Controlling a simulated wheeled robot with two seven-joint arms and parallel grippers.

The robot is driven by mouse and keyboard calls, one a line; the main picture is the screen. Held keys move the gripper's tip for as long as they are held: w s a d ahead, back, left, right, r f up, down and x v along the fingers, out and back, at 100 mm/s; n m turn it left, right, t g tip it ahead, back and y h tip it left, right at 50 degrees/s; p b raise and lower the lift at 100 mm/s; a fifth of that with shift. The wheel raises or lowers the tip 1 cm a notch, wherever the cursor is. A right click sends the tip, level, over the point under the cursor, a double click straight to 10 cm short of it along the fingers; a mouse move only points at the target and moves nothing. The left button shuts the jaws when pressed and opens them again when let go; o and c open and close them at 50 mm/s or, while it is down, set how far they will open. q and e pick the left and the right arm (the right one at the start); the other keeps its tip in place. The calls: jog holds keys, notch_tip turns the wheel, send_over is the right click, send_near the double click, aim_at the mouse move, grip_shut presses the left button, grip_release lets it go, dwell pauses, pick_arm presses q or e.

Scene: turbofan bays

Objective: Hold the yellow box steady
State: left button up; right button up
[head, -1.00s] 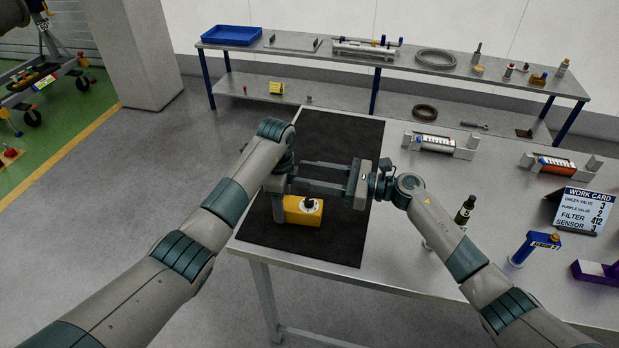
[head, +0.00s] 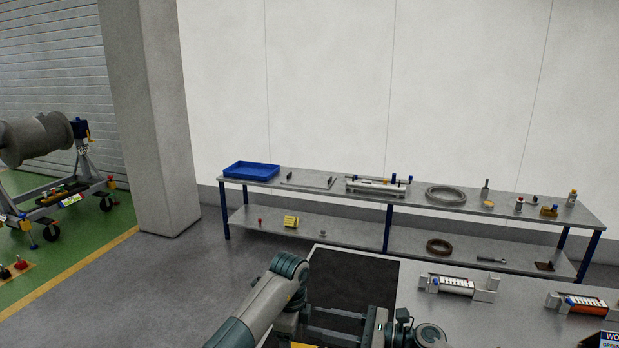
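Only a thin yellow strip of the yellow box (head: 304,346) shows at the bottom edge of the head view; the rest is cut off. My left gripper (head: 286,326) is at the bottom edge, above that strip, with its fingers out of sight. I cannot tell whether it touches the box. My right gripper (head: 311,322) comes in from the right, over the black mat (head: 352,275). Its two long fingers are spread apart and point left toward my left gripper, with nothing visible between them.
The grey bench (head: 410,290) holds a white-and-grey cylinder in a cradle (head: 452,285) and an orange one (head: 582,304). Behind it stands a long shelf table (head: 330,193) with a blue tray (head: 251,170). A small yellow block (head: 291,221) lies on its lower shelf.

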pick_arm(q)
notch_tip(320, 180, up, 9)
dwell(0.3)
jog(key=shift+s+f, duration=0.1)
dwell(0.4)
